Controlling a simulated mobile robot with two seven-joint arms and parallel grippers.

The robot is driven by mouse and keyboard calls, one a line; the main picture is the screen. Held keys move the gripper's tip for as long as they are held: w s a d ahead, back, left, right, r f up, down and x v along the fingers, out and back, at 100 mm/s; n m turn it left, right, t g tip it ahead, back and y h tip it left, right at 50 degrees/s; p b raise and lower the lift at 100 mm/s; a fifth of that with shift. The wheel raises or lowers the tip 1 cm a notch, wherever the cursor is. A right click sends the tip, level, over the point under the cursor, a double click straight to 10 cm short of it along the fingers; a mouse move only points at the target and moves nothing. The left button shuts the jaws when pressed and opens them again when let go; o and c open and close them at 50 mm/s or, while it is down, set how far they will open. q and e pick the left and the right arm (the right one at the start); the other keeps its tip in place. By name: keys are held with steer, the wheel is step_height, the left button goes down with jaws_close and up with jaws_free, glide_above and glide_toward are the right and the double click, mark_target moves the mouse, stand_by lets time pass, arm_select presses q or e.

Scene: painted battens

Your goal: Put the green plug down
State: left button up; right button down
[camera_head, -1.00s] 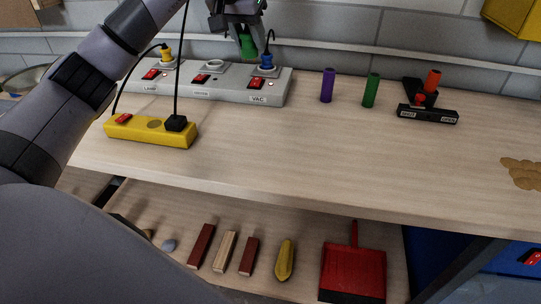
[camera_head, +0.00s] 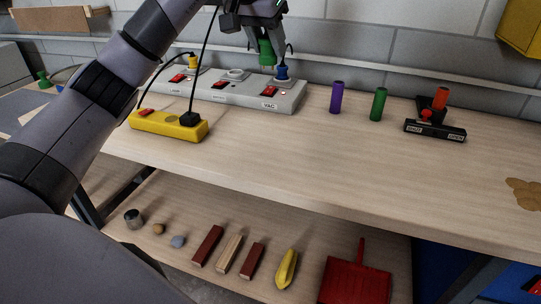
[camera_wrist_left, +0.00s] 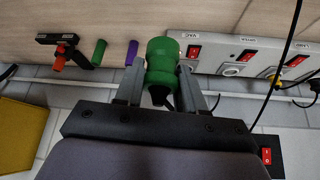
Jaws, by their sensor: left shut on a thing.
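The green plug (camera_head: 266,53) is between the fingers of my left gripper (camera_head: 265,45), which is shut on it. It is held up in the air above the back of the bench, near the VAC end of the grey socket strip (camera_head: 222,93). In the left wrist view the green plug (camera_wrist_left: 162,58) sits between both fingertips of the left gripper (camera_wrist_left: 160,72). A blue plug (camera_head: 281,72) is in the VAC socket, just below and right of the green plug in the head view. A yellow plug (camera_head: 193,62) is in the strip's left socket. My right gripper is not in view.
A yellow power block (camera_head: 168,124) with a black plug (camera_head: 190,119) lies in front of the strip. Purple (camera_head: 336,98) and green (camera_head: 379,104) cylinders stand to the right, then a black switch device (camera_head: 434,130). The middle front of the bench (camera_head: 290,160) is clear.

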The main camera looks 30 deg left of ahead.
arm_select(q)
steer(key=shift+s+d, duration=0.25)
step_height(320, 180, down, 20)
steer(key=shift+r+b, duration=0.1)
steer(key=shift+b, duration=0.95)
steer(key=shift+f+b, duration=0.35)
steer(key=shift+f, duration=0.3)
steer(key=o, duration=1.2)
steer(key=shift+c, duration=0.2)
